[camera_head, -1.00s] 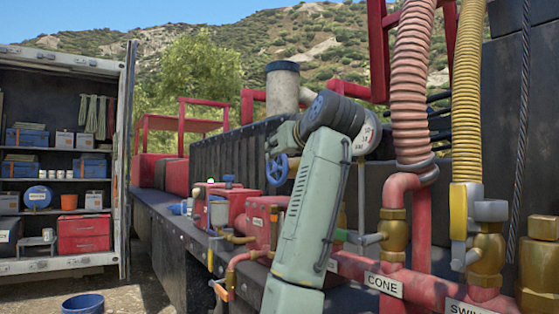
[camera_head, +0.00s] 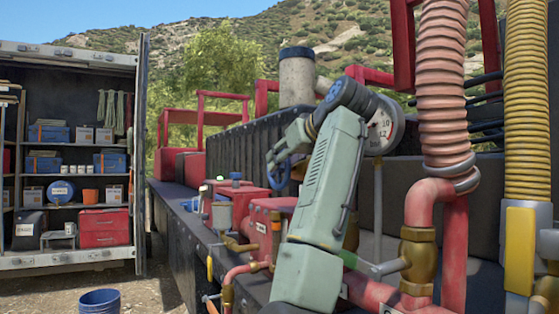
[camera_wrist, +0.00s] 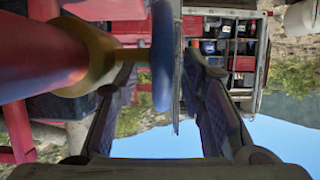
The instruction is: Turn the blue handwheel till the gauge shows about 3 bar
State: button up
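The blue handwheel (camera_head: 279,172) stands upright beside the red pipework in the head view, partly covered by my gripper (camera_head: 287,158). In the wrist view the handwheel (camera_wrist: 163,55) shows edge-on, on a brass valve stem (camera_wrist: 125,62). Its rim lies between my two spread fingers (camera_wrist: 160,95), with a visible gap on each side. The white round gauge (camera_head: 388,128) is behind my arm in the head view. Only its right part shows, with "10", "12" and "bar"; its needle cannot be made out.
Red pipes and brass fittings (camera_head: 417,262) crowd the right side, with a pink hose (camera_head: 443,90) and a yellow hose (camera_head: 527,110). An open container with shelves (camera_head: 72,205) stands at the left. A blue bucket (camera_head: 99,302) is on the ground.

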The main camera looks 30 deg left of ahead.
jog(key=shift+p+x, duration=0.3)
jog(key=shift+x, duration=1.25)
grip_shut()
